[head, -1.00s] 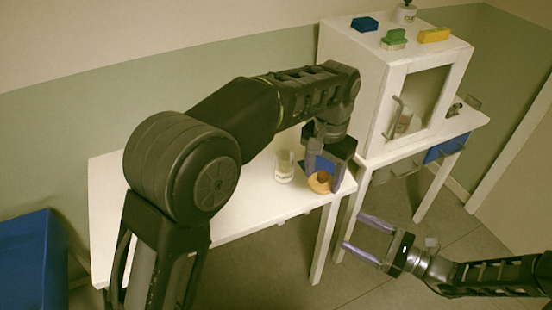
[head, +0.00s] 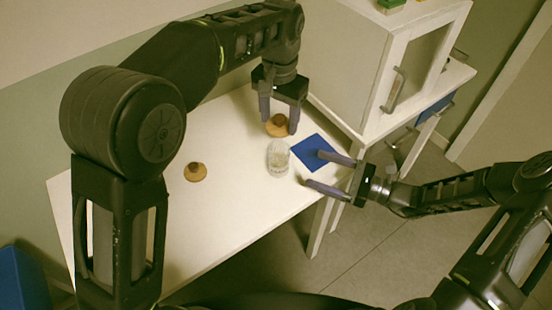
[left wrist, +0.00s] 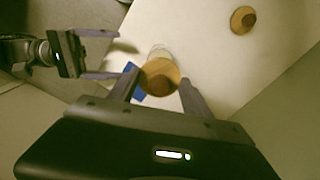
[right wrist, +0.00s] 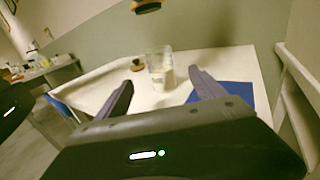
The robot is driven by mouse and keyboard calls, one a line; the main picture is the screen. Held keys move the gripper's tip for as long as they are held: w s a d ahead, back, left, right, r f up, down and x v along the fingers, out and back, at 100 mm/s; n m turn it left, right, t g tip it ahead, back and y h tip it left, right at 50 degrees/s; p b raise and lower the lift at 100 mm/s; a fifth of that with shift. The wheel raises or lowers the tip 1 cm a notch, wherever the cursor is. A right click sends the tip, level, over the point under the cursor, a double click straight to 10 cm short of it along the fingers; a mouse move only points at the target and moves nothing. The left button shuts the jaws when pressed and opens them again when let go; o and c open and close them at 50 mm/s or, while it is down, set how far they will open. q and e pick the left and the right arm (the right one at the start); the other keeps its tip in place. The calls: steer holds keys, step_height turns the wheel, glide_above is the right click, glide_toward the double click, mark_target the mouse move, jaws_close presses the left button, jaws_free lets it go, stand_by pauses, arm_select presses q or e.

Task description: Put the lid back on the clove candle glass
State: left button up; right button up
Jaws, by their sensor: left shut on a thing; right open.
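My left gripper (head: 279,121) is shut on a round wooden lid with a darker knob (head: 277,126), held above the table behind the glass in the head view. The lid also shows between the fingers in the left wrist view (left wrist: 160,77). A clear candle glass (head: 278,158) stands upright and uncovered on the white table; it shows in the right wrist view (right wrist: 160,72), and the lid partly hides it in the left wrist view. My right gripper (head: 318,172) is open and empty, to the right of the glass, near the table's edge. Any label on the glass is unreadable.
A second wooden lid (head: 195,172) lies on the white table (head: 225,215) to the left. A blue mat (head: 312,157) lies right of the glass. A white cabinet (head: 345,75) stands at the table's right end. The front left of the table is clear.

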mark_target(280, 156)
steer(key=x, duration=1.2)
steer(key=shift+c, duration=0.3)
jaws_close()
stand_by(0.6)
